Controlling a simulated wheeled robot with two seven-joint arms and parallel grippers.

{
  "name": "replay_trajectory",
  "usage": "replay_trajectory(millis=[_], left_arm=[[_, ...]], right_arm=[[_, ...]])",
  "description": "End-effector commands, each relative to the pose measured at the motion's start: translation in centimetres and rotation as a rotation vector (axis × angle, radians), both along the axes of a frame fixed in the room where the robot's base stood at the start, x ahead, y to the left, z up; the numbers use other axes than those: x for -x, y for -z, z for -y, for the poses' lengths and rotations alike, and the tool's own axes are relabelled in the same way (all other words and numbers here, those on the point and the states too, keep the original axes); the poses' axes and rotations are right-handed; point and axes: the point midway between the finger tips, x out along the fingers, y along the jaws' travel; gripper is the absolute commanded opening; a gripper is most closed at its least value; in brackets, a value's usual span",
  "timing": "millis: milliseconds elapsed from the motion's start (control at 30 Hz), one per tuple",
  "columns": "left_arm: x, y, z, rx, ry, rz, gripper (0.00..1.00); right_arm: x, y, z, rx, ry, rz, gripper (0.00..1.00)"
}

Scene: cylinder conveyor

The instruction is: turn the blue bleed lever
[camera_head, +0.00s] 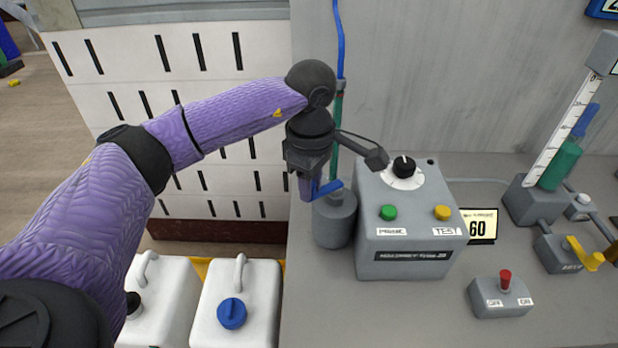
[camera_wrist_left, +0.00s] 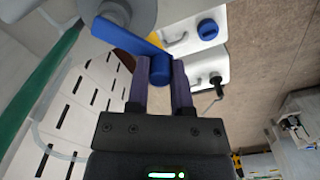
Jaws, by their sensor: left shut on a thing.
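The blue bleed lever (camera_head: 328,188) sticks out to the left from the top of a grey cylinder (camera_head: 334,222) at the left edge of the grey bench. In the left wrist view the lever (camera_wrist_left: 122,36) is a long flat bar with a rounded knob at its end. My left gripper (camera_head: 306,188) points down at the lever's outer end. In the left wrist view its two purple fingers (camera_wrist_left: 161,68) stand either side of the knob and are shut on it. The head view hides part of the knob. My right gripper is in neither view.
A grey control box (camera_head: 410,225) with green and yellow buttons and a black knob stands close to the right of the cylinder. White jugs (camera_head: 258,285) stand below the bench's left edge. A green tube (camera_head: 337,120) rises behind the cylinder.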

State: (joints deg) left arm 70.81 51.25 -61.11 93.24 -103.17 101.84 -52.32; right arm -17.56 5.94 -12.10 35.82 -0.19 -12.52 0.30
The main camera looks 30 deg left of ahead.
Motion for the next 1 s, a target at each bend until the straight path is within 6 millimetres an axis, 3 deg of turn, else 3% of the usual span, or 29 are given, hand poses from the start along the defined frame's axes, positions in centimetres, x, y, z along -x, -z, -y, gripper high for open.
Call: replay_trajectory(millis=[1000], left_arm=[[0.6, 0.0, 2.8, 0.000, 0.001, -0.001, 0.08]], right_arm=[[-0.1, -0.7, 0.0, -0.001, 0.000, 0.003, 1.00]])
